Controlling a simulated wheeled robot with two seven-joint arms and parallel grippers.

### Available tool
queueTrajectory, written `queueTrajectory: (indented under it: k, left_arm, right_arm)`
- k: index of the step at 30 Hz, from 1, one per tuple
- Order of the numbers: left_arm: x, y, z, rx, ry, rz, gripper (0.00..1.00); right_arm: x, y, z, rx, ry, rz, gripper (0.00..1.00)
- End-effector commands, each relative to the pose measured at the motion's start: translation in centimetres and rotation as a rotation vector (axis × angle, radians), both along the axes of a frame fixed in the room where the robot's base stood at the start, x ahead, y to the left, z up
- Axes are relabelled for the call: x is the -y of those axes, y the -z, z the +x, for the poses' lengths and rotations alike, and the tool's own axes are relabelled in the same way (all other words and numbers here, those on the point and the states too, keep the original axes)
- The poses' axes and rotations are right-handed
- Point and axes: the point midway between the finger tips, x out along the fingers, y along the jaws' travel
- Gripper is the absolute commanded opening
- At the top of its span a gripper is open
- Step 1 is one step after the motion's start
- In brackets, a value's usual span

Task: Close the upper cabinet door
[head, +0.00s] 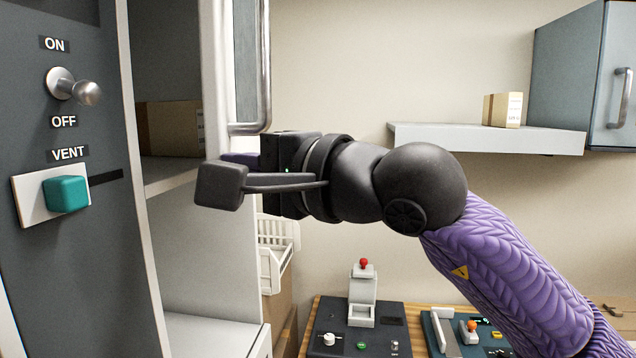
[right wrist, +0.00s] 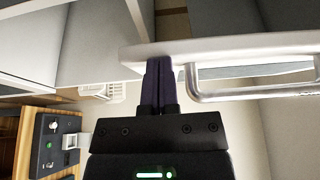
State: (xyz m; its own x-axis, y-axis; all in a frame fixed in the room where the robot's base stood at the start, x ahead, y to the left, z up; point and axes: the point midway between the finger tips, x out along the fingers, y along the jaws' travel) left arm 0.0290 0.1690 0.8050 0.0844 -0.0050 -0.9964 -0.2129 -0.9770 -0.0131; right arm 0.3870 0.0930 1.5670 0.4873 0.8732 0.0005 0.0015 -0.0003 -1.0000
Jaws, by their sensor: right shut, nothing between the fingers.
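The upper cabinet (head: 190,235) stands open at the left of the head view, with a shelf and a cardboard box (head: 168,128) inside. Its door, with a pale edge (head: 214,70) and a long silver handle (head: 265,65), stands swung out, seen nearly edge-on. My right gripper (head: 222,172) is shut and empty at the door's lower part, below the handle. In the right wrist view, the shut purple fingers (right wrist: 158,85) reach the door's pale edge (right wrist: 225,45), beside the handle (right wrist: 250,92); I cannot tell whether they touch it. My left gripper is not in view.
A dark control panel with a switch (head: 75,86) and a teal button (head: 66,193) is at the left. A white wall shelf (head: 490,138) holds a small box (head: 502,109), beside a grey wall cabinet (head: 570,70). Devices (head: 358,325) sit on a wooden bench below.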

Motion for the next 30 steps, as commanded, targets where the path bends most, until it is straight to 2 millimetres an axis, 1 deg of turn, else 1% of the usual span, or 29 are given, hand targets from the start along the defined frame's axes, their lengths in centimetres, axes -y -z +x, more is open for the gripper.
queueTrajectory:
  k: [1,3,6,12,18,30]
  left_arm:
    - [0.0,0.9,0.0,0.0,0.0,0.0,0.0]
    - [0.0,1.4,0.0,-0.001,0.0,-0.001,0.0]
    - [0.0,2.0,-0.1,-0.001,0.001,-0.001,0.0]
    - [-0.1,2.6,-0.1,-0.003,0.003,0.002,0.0]
    - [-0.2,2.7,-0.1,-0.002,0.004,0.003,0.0]
    - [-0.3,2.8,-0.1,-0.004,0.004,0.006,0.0]
  right_arm:
    - [-1.0,0.4,-0.3,0.001,-0.001,0.0,0.0]
    - [-2.3,0.3,-0.5,0.003,0.035,-0.001,0.0]
    - [-3.6,0.3,-0.6,0.002,0.075,-0.001,0.0]
    - [-5.2,0.1,-0.7,0.0,0.124,0.0,0.0]
    - [-5.6,0.0,-0.7,-0.001,0.139,0.001,0.0]
    - [-5.4,0.1,-0.6,-0.002,0.139,0.001,0.0]
